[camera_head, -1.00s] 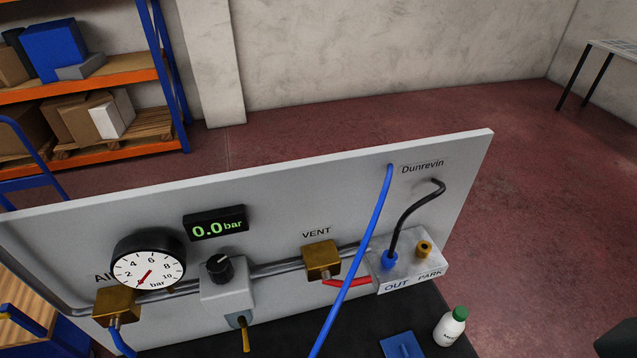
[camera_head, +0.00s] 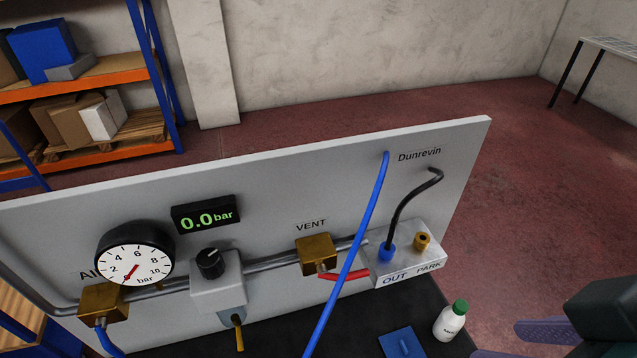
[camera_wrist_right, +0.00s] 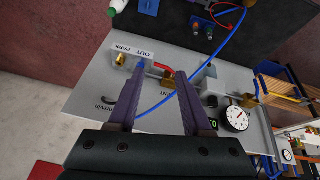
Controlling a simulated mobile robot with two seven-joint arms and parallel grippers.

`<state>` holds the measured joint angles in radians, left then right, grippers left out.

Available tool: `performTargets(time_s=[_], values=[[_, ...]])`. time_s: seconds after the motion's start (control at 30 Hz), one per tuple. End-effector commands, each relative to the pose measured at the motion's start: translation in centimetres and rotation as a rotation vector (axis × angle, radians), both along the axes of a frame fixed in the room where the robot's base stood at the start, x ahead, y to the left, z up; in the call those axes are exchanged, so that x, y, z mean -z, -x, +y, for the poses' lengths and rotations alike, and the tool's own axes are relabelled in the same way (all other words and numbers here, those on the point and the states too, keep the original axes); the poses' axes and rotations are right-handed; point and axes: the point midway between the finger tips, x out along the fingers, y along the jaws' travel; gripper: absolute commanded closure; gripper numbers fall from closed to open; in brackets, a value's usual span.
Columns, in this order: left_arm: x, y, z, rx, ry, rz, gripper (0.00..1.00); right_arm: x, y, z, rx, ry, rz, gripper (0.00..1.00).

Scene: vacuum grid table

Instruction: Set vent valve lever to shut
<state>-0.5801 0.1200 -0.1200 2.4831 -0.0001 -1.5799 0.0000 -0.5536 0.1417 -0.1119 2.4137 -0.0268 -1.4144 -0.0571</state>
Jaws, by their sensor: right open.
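The vent valve (camera_head: 317,254) is a brass block under the VENT label on the grey panel. Its red lever (camera_head: 345,275) points right, roughly along the pipe, and the blue hose (camera_head: 349,262) crosses in front of it. My right gripper (camera_head: 500,339) is open and empty at the lower right, apart from the panel. In the right wrist view, the panel appears turned over, and the red lever (camera_wrist_right: 162,66) shows beyond and between the open fingers (camera_wrist_right: 157,90). My left gripper is not in view.
The OUT/PARK block (camera_head: 408,262) sits right of the lever, with a black hose. A white bottle (camera_head: 450,321) with a green cap and a blue pad (camera_head: 402,343) are on the dark table. The gauge (camera_head: 135,258) and regulator knob (camera_head: 210,263) are left of the valve.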

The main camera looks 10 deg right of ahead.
Motion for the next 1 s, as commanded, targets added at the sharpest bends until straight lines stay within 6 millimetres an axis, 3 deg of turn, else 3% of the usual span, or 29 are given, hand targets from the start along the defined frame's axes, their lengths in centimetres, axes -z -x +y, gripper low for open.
performTargets(time_s=[0.03, 0.1, 0.3, 0.5, 0.63, 0.8, 1.0], values=[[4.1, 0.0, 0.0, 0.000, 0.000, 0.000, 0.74, 4.2, -1.6, -0.6, -0.031, 0.036, -0.060, 0.51], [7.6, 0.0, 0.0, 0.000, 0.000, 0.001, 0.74, 7.5, -4.2, -1.6, -0.089, 0.096, -0.172, 0.51], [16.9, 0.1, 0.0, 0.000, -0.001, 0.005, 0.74, 14.6, -11.2, -3.6, -0.293, 0.312, -0.505, 0.51], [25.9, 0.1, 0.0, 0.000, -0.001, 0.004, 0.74, 20.0, -15.7, -4.3, -0.520, 0.552, -0.823, 0.51], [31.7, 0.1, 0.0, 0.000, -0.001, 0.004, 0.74, 23.5, -17.2, -3.9, -0.675, 0.709, -1.023, 0.51], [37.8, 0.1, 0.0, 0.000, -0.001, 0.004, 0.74, 27.2, -17.2, -3.0, -0.854, 0.883, -1.250, 0.51], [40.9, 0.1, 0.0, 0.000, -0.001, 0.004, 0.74, 29.0, -16.4, -2.1, -0.970, 0.989, -1.408, 0.51]])
